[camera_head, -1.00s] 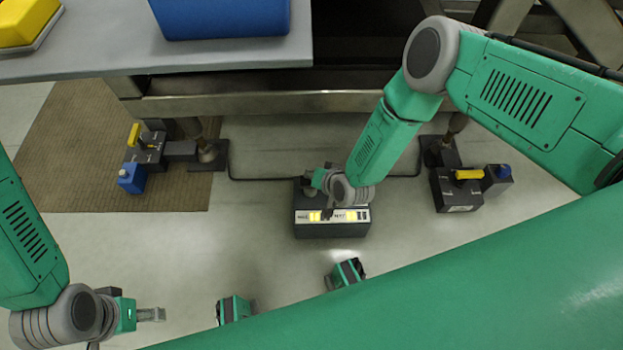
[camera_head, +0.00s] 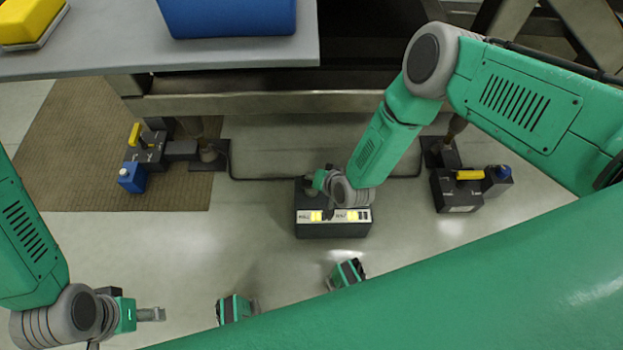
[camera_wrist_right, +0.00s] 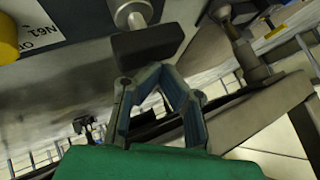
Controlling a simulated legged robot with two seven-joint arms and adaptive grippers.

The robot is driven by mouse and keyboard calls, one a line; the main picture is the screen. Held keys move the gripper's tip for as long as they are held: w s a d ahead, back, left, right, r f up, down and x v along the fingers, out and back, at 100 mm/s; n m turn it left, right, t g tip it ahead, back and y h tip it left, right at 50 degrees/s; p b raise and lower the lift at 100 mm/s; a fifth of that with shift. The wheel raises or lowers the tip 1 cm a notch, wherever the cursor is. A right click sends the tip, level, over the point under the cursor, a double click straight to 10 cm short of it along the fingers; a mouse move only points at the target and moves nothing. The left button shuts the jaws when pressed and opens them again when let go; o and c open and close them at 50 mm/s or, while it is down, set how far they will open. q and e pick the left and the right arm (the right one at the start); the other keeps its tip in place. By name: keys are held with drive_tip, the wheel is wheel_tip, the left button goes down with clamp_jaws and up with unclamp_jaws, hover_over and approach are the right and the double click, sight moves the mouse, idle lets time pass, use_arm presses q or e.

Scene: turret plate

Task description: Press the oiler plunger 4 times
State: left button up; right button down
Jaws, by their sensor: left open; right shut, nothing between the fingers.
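The dark box (camera_head: 333,230) with a white label strip and lit yellow parts stands on the floor in the middle of the head view. My right gripper (camera_head: 328,213) is over this box, and the wrist hides part of it. In the right wrist view, a dark block on a silver rod (camera_wrist_right: 147,42), which looks like the plunger, is just past the fingertips. My right gripper (camera_wrist_right: 155,68) is shut and empty there, its tips close to the block; I cannot tell if they touch. My left gripper (camera_head: 152,314) is open and empty at the lower left, away from the box.
A dark unit with a yellow handle and blue part (camera_head: 140,160) is at left; a similar unit (camera_head: 463,190) is at right. A table (camera_head: 120,62) with a blue bin (camera_head: 230,15) overhangs the back. A dark cable (camera_head: 265,180) runs along the floor.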

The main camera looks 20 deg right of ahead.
drive_tip(key=shift+f, duration=1.15)
idle(0.9)
drive_tip(key=shift+r, duration=0.15)
drive_tip(key=shift+a+r+p, duration=0.1)
drive_tip(key=shift+r+p, duration=1.1)
drive_tip(key=shift+r, duration=0.25)
drive_tip(key=shift+r, duration=0.1)
wheel_tip(320, 180, up, 5)
drive_tip(key=p, duration=0.4)
idle(1.2)
